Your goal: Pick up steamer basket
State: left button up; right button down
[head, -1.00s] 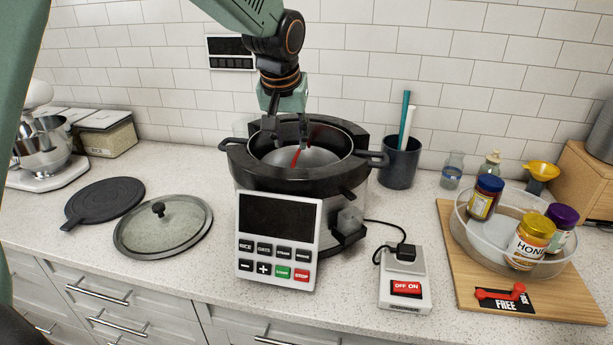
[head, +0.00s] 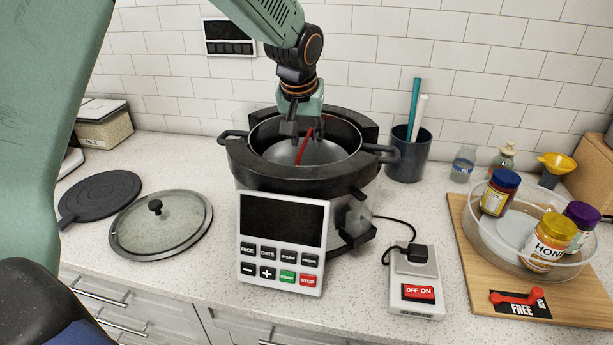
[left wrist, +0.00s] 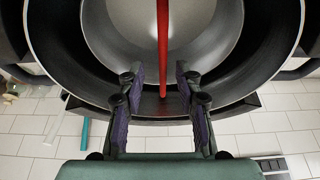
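The steamer basket, a grey round bowl (head: 318,153) with a thin red upright handle (head: 304,146), sits inside the black pot (head: 290,178) of the cooker. My left gripper (head: 303,131) points down at the pot's back part, close to the red handle. In the left wrist view, the basket (left wrist: 205,25) fills the top, and the red handle (left wrist: 163,45) stands between the two fingers of my left gripper (left wrist: 158,77). The fingers are apart, with gaps on both sides of the handle. My right gripper is not in view.
The cooker's control panel (head: 282,245) faces front. A dark utensil cup (head: 408,155) and a switch box (head: 417,285) stand at right, then a board (head: 470,285) with a clear bowl of jars.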

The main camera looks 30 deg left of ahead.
aim_at(305, 141)
pick_arm(q)
jog(key=x, duration=0.2)
jog(key=shift+w+a+f, duration=0.1)
jog(key=shift+a+f, duration=0.15)
jog(key=shift+a, duration=0.05)
jog(key=shift+d+r, duration=0.15)
jog(key=shift+d, duration=0.1)
jog(key=shift+a+f, duration=0.25)
jog(key=shift+f, duration=0.05)
jog(key=shift+d, duration=0.15)
jog(key=shift+f, duration=0.1)
jog(key=shift+c, duration=1.3)
grip_shut()
